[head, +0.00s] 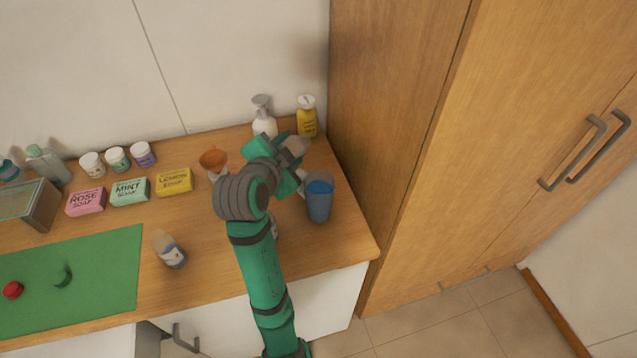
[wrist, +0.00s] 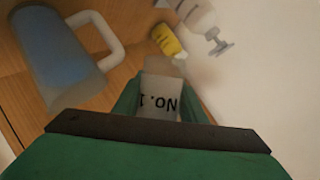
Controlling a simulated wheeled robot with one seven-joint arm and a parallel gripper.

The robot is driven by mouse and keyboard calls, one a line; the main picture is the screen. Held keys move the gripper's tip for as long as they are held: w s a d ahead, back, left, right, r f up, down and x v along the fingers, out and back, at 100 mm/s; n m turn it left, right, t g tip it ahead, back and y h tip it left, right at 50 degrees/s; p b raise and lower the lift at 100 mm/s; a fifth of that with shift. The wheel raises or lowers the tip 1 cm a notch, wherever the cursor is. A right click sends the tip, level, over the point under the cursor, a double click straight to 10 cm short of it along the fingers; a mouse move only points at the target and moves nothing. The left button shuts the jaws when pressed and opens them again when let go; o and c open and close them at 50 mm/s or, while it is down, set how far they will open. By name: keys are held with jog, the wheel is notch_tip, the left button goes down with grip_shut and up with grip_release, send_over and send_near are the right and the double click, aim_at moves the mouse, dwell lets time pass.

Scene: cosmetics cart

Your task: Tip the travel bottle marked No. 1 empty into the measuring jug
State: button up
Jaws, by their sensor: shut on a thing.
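My gripper (head: 286,158) is shut on the travel bottle marked No. 1 (wrist: 160,98), whose pale label shows between the fingers in the wrist view. The lettering reads upside down there. In the head view a pale part of the bottle (head: 297,146) shows beyond my gripper; the rest is hidden. The measuring jug (head: 319,206) stands on the counter just right of and nearer than my gripper, with blue inside. In the wrist view the jug (wrist: 58,55) is at upper left with its white handle towards the bottle. The bottle appears apart from the jug.
A white pump bottle (head: 263,120) and a yellow bottle (head: 306,118) stand behind my gripper. An orange-topped cup (head: 213,160) is left of it. A tall wooden cabinet (head: 390,130) rises at right.

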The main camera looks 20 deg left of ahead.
jog(key=shift+w+a+f+n+h+b, duration=0.1)
jog(key=shift+a+f+n+h, duration=0.15)
jog(key=shift+n+h, duration=0.6)
jog(key=shift+s+a+f+n+h+b, duration=0.1)
jog(key=shift+a+f+n+h+b, duration=0.15)
jog(key=shift+n+h, duration=0.65)
jog(key=shift+w+a+f+n+h, duration=0.15)
jog(key=shift+f+n+h, duration=0.3)
jog(key=shift+n, duration=0.7)
jog(key=shift+r, duration=0.1)
